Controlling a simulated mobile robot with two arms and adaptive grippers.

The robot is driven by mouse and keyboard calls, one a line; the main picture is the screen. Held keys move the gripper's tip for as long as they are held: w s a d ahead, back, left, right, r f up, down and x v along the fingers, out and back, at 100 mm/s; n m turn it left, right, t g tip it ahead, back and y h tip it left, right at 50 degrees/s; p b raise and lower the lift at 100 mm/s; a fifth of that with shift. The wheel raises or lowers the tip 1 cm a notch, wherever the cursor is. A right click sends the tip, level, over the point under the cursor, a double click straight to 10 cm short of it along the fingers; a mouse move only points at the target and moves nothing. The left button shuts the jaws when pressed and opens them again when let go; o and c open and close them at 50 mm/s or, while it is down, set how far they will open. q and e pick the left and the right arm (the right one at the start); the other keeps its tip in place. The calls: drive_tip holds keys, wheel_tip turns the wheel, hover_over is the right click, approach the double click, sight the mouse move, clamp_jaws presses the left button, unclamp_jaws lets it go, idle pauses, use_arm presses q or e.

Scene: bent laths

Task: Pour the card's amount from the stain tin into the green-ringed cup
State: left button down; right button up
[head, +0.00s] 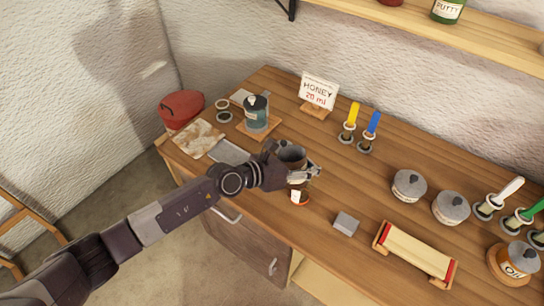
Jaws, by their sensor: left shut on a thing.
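My left gripper (306,173) reaches in from the left and is shut on a dark, open-topped tin (292,154) over the middle of the bench. A small piece with a white label and some red (298,197) shows just below the fingers; I cannot tell whether it belongs to the tin or stands under it. The card (318,92) stands on a wooden foot at the back and reads "HONEY 20 ml". Two small cups, one behind (222,104) and one in front (224,117), stand at the back left; no green ring can be made out. My right gripper is out of view.
A blue-grey can (256,111) stands on a board behind my gripper. Yellow (352,114) and blue (373,123) brushes stand behind. Grey-lidded tins (409,185), a grey block (346,223) and a red-ended rack (415,253) are right.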

use_arm(q)
drive_tip(key=shift+d+f+m+y+p, duration=0.15)
drive_tip(key=shift+m+p, duration=0.15)
drive_tip(key=shift+p, duration=0.6)
drive_tip(key=shift+r+m+y+p, duration=0.15)
drive_tip(key=shift+m+p, duration=0.15)
drive_tip(key=shift+p, duration=0.6)
drive_tip(key=shift+f+m+t+y+p, duration=0.3)
drive_tip(key=shift+f+t+p, duration=0.1)
drive_tip(key=shift+f+p, duration=0.2)
